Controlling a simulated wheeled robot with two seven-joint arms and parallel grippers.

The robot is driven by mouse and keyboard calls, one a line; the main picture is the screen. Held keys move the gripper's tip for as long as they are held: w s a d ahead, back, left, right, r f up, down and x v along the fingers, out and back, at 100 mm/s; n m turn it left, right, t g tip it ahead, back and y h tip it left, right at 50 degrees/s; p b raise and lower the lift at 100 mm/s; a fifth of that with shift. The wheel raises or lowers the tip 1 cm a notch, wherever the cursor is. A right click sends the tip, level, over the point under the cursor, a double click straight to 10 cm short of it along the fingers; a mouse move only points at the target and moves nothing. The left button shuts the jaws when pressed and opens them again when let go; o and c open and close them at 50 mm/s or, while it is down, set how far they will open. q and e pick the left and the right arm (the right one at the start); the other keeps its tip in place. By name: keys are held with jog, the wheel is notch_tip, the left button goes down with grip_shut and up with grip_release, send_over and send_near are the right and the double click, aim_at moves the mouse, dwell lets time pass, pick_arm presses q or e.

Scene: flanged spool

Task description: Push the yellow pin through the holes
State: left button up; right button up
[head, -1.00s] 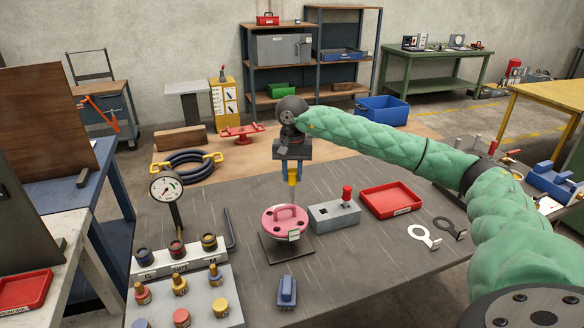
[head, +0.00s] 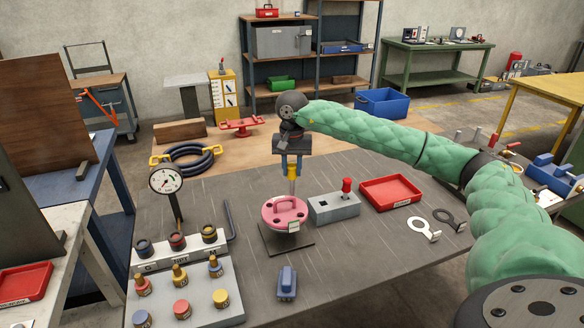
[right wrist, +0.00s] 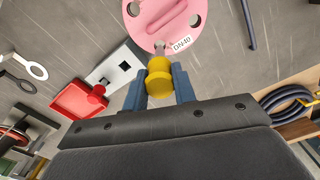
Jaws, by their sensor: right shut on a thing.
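My right gripper (head: 291,170) is shut on the yellow head of the yellow pin (head: 292,173) and holds it upright above the pink flanged spool (head: 275,214). The pin's thin metal shaft points down. The spool stands on a dark square plate (head: 270,243) and has a handle on top and several holes in its flange. In the right wrist view the yellow head (right wrist: 158,80) sits between the blue fingers, and the shaft tip shows close to a hole at the rim of the pink flange (right wrist: 165,15). I cannot tell whether the tip has entered. My left gripper is not in view.
A grey block with a red-knobbed lever (head: 334,207) and a red tray (head: 390,191) stand right of the spool. A blue block (head: 287,283) lies in front. A dial gauge (head: 166,180) and a rack of knobs (head: 180,290) stand left.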

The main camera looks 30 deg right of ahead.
aim_at(292, 179)
jog(key=shift+f+b, duration=1.7)
jog(key=shift+f, duration=0.6)
jog(key=o, duration=1.1)
jog(key=shift+c, duration=0.2)
notch_tip(292, 179, up, 6)
jog(key=shift+r+b, duration=0.25)
jog(key=shift+b, duration=0.9)
jog(key=shift+r, duration=0.65)
jog(key=shift+r, duration=0.1)
